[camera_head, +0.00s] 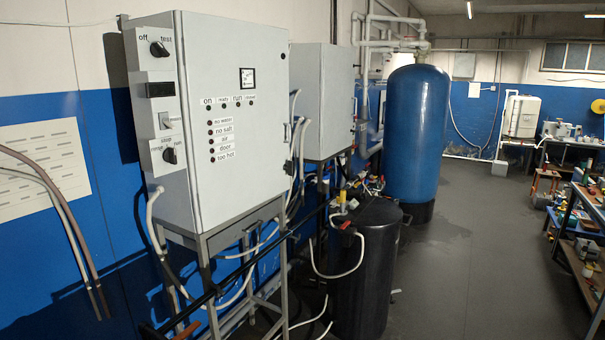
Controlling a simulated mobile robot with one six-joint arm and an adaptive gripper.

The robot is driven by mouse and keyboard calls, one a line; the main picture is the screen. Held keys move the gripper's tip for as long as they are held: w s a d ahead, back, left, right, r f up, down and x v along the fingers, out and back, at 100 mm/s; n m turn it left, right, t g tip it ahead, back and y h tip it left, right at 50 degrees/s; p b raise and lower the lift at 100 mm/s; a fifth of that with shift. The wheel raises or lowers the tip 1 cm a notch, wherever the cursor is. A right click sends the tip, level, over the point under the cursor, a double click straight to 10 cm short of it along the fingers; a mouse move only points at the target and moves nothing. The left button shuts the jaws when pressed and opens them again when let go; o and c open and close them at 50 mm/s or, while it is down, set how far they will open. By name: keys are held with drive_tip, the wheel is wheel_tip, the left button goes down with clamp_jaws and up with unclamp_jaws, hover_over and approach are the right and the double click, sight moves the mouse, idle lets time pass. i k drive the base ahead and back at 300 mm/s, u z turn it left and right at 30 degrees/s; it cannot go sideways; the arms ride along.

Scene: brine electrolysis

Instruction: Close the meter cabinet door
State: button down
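A large grey wall cabinet (158,110) stands at the left on a grey metal frame. Its broad front door (235,150) bears a small dark display, a row of indicator lights and labels such as "no water" and "door". The door looks flush or nearly flush with the cabinet body; I cannot tell whether it is latched. A second, smaller grey cabinet (335,100) hangs behind it to the right, its front also looking shut. No label shows which one is the meter cabinet. My gripper is not in view.
A black tank (362,280) with valves and hoses stands right of the frame. A tall blue tank (415,135) stands behind it. Pipes and cables run below the cabinets. Shelves (575,235) line the right edge. The grey floor (470,260) between is clear.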

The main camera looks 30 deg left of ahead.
sight(233, 74)
drive_tip(key=z, duration=0.1)
drive_tip(key=i, duration=1.45)
drive_tip(key=u, duration=0.95)
drive_tip(key=i, duration=0.55)
drive_tip(key=u, duration=0.4)
drive_tip(key=k, duration=0.9)
drive_tip(key=u, duration=0.2)
drive_tip(key=i, duration=0.3)
drive_tip(key=z, duration=0.05)
